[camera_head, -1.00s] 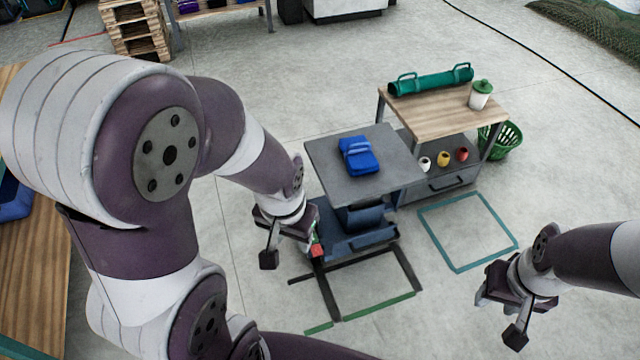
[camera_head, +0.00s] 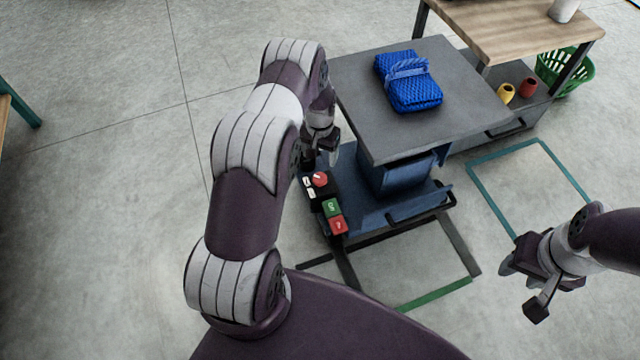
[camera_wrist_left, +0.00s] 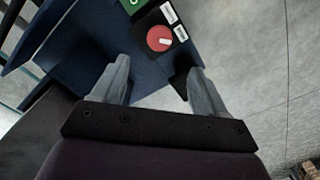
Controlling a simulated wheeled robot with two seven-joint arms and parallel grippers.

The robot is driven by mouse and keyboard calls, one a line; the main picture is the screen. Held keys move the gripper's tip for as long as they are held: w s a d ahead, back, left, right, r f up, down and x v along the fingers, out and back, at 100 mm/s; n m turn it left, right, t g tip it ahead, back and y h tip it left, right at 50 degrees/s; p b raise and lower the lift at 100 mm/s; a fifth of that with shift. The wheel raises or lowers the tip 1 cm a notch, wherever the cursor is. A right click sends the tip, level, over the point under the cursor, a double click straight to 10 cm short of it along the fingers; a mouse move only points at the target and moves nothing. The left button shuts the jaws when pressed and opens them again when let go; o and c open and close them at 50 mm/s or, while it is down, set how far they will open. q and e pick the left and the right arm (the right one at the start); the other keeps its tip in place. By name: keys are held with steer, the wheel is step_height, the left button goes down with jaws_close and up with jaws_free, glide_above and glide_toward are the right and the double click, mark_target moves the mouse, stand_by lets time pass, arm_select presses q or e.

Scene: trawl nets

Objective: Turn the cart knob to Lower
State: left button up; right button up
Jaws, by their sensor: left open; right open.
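The cart (camera_head: 372,210) is dark blue with a grey top and stands at the centre of the head view. On its left side is a black control panel with a red round knob (camera_head: 320,179) bearing a white pointer. The knob also shows in the left wrist view (camera_wrist_left: 159,38), beyond and between my open left fingers (camera_wrist_left: 155,85), apart from them. In the head view my left gripper (camera_head: 322,150) is beside the panel, just behind the knob, partly hidden by my arm. My right gripper (camera_head: 531,283) is open and empty, right of the cart.
A green button (camera_head: 331,208) and a red button (camera_head: 338,225) sit in front of the knob. White labels lie beside the knob, too small to read. A folded blue net (camera_head: 408,81) lies on the cart top. A wooden table (camera_head: 510,28) stands behind right. Floor on the left is clear.

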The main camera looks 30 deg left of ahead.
mark_target(320, 178)
arm_select(q)
step_height(320, 178, down, 11)
steer(key=b, duration=0.4)
steer(key=shift+f+b, duration=0.1)
steer(key=shift+b, duration=0.3)
steer(key=c, duration=1)
